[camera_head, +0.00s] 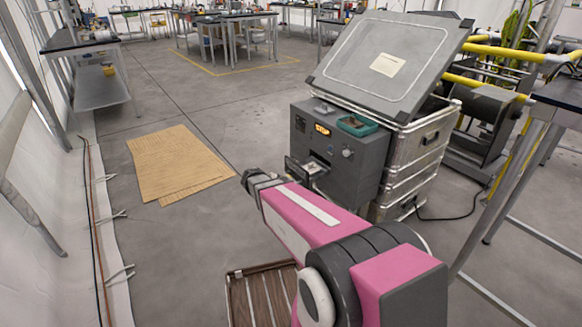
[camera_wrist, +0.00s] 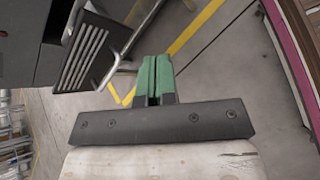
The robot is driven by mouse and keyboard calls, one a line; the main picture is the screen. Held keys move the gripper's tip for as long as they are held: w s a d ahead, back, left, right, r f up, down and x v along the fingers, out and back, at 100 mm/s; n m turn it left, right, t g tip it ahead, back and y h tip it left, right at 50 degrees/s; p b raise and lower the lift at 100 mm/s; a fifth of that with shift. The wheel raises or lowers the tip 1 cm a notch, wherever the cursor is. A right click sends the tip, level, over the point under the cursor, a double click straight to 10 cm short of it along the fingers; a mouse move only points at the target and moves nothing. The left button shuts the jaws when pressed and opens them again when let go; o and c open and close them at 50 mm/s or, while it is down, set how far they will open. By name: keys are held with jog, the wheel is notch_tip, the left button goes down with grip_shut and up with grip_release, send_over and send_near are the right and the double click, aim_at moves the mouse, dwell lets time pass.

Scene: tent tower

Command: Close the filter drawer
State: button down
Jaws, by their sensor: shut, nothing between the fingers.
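The filter drawer (camera_head: 299,172) sticks out of the lower left front of a dark grey unit (camera_head: 351,157). Its front plate is dark, and something pale shows inside it. My gripper (camera_wrist: 153,79) has green fingers, shut together and empty in the wrist view. In the head view, the dark end of my arm (camera_head: 260,182) is just left of the drawer, and the fingers are not clear there. A dark slotted panel (camera_wrist: 84,55) with a metal bar beside it is up and left of the fingers in the wrist view; it looks like the drawer front. No contact is visible.
Cardboard sheets (camera_head: 178,163) lie on the floor at left. Open floor lies beyond the drawer.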

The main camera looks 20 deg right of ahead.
aim_at(321, 155)
jog(key=w+a+n+t+h, duration=0.55)
jog(key=w+n, duration=0.35)
jog(key=w, duration=0.2)
jog(key=x, duration=1.4)
jog(key=shift+s+d+r, duration=0.1)
jog(key=shift+s+r, duration=0.15)
jog(key=shift+r, duration=0.05)
jog(key=x, duration=1.5)
jog(key=shift+s, duration=0.1)
